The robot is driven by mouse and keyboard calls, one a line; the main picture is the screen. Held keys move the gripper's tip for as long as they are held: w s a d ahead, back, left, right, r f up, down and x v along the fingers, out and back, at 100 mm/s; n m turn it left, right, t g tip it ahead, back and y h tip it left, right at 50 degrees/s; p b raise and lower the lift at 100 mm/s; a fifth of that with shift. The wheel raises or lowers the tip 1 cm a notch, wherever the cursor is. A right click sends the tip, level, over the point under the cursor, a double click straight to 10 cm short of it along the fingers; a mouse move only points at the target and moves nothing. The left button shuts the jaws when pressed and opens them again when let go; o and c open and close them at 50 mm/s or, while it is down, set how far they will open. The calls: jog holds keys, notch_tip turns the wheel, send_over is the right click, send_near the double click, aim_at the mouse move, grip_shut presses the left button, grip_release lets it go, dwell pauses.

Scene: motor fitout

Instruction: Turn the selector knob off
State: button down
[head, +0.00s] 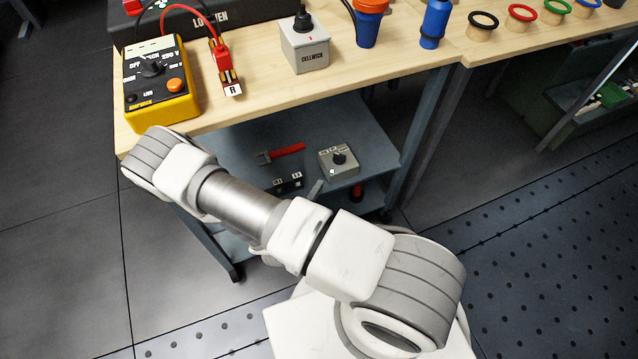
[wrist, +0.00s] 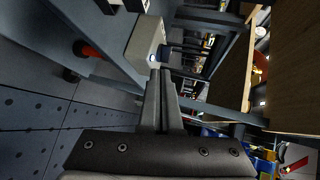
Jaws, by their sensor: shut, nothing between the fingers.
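A small grey selector box (head: 345,172) with a black selector knob (head: 339,158) on its face sits on the shelf under the bench. Labels around the knob are too small to read. In the wrist view the pale box (wrist: 146,37) is just beyond my gripper (wrist: 160,72), whose two fingers are shut together and empty. A dark part beside the fingertips there may be the knob; contact cannot be told. In the head view my arm hides most of the gripper.
On the bench stand a yellow meter (head: 162,108), a grey Cellwick box (head: 304,52) and a red plug (head: 226,75). A red tool (head: 281,153) and small black blocks (head: 287,182) lie on the shelf. The bench top overhangs the shelf, and a leg stands to its right.

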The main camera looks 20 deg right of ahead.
jog(key=b, duration=0.3)
send_near(335, 157)
jog(key=x, duration=0.5)
jog(key=shift+d+f, duration=0.1)
jog(key=shift+f, duration=0.15)
jog(key=shift+w+d+r, duration=0.1)
jog(key=shift+w+d, duration=0.35)
jog(key=shift+w, duration=0.05)
